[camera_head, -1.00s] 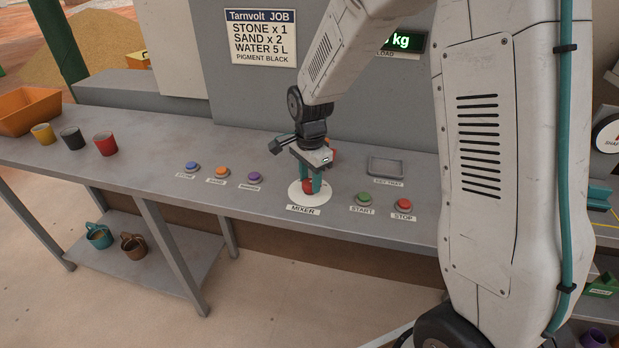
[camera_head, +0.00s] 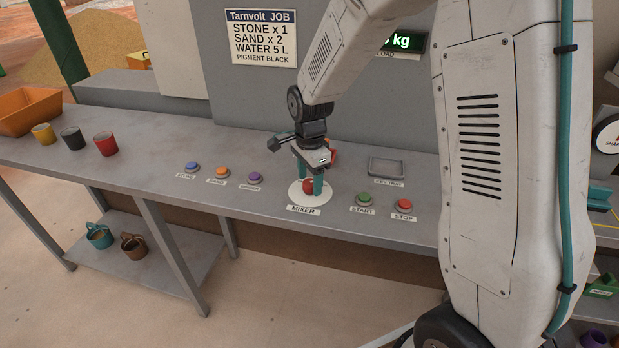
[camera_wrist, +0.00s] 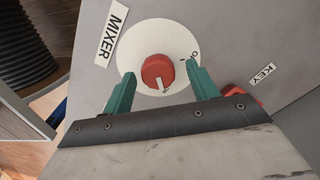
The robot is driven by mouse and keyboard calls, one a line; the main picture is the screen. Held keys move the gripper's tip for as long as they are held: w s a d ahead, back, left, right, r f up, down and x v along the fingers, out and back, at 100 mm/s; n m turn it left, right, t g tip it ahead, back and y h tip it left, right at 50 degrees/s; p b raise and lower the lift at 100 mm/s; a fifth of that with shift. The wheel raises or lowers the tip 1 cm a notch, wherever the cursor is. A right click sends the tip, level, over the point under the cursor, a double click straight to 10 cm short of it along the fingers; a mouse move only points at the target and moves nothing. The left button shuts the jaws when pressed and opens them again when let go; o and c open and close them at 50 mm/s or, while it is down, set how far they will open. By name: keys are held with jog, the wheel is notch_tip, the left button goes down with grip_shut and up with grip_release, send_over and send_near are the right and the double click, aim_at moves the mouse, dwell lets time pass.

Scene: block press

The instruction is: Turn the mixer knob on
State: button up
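The red mixer knob (camera_head: 308,187) sits on a round white dial plate (camera_head: 324,197) with a MIXER label (camera_head: 303,210) in front. In the wrist view the knob (camera_wrist: 155,70) has a white pointer mark toward the picture's lower edge. My gripper (camera_head: 308,190) is over the dial, teal fingers down. In the wrist view my gripper (camera_wrist: 162,88) is open, one finger on each side of the knob, with visible gaps. Whether the fingertips touch the plate is unclear.
Blue (camera_head: 193,167), orange (camera_head: 222,172) and purple (camera_head: 255,177) buttons are left of the dial. Green START (camera_head: 364,198) and red STOP (camera_head: 403,204) buttons are right.

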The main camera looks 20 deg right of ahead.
aim_at(310, 183)
notch_tip(310, 183, up, 8)
jog(key=shift+f, duration=0.1)
dwell(0.5)
dwell(0.4)
jog(key=shift+s+n, duration=0.1)
jog(key=shift+n, duration=0.5)
jog(key=s+d+r+n, duration=0.1)
jog(key=s+r+n, duration=0.2)
jog(key=s, duration=0.7)
jog(key=s+d+r+n+t, duration=0.1)
jog(key=s+r+n, duration=0.3)
jog(key=s+n, duration=0.3)
jog(key=s+r+n, duration=0.4)
jog(key=s+n, duration=0.1)
jog(key=s, duration=0.8)
jog(key=shift+d+r, duration=0.15)
jog(key=shift+d, duration=0.25)
